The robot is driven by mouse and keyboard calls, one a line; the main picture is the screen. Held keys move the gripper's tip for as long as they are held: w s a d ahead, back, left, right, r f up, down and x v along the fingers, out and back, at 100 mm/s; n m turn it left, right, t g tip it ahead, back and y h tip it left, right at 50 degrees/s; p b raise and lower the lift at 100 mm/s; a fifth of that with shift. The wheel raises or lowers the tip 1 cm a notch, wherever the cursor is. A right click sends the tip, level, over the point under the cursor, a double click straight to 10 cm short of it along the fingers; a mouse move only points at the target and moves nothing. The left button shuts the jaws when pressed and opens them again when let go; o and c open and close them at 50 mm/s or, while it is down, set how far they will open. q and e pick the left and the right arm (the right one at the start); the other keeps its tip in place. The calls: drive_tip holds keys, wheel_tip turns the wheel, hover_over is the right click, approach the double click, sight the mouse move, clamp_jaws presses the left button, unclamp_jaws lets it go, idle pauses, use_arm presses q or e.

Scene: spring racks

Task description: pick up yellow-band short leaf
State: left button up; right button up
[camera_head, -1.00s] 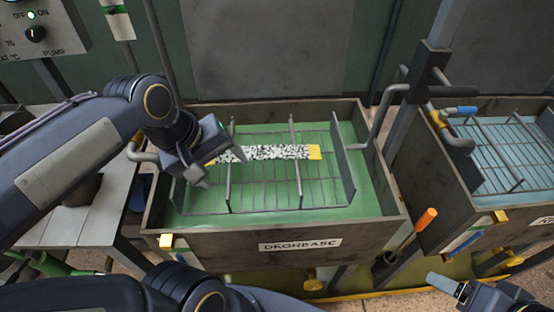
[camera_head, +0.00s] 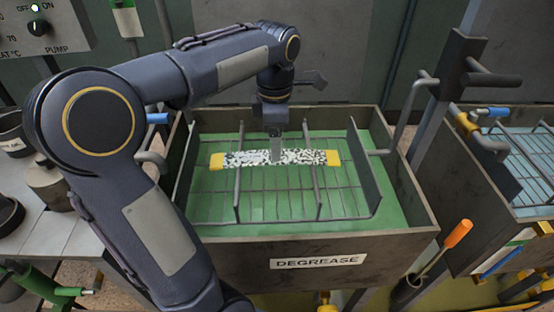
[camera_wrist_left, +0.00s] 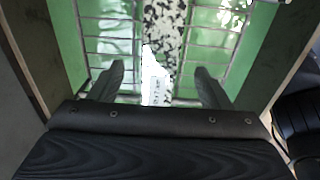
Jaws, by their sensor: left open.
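The yellow-band short leaf (camera_head: 300,157) is a flat, black-and-white speckled strip with yellow ends. It lies across the wire rack (camera_head: 345,192) in the green tank labelled DEGREASE (camera_head: 412,226). In the left wrist view the leaf (camera_wrist_left: 165,25) runs between my fingers. My left gripper (camera_head: 276,150) is over the middle of the leaf, pointing down. In the wrist view its fingers (camera_wrist_left: 160,80) are open, one on each side of the strip. I cannot tell whether they touch it. My right gripper is not in view.
The rack's uprights and bent handles (camera_head: 418,95) stand around the leaf. A second tank with blue liquid (camera_head: 500,170) is at the right. An orange-handled tool (camera_head: 457,235) stands in a holder in front. A grey bench (camera_head: 40,240) is at the left.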

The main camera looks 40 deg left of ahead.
use_arm(q)
wheel_tip(320, 180, down, 5)
drive_tip(key=shift+r+b, duration=0.2)
drive_tip(key=shift+b, duration=0.2)
drive_tip(key=c, duration=1.2)
drive_tip(key=shift+r, duration=0.1)
drive_tip(key=shift+c, duration=0.8)
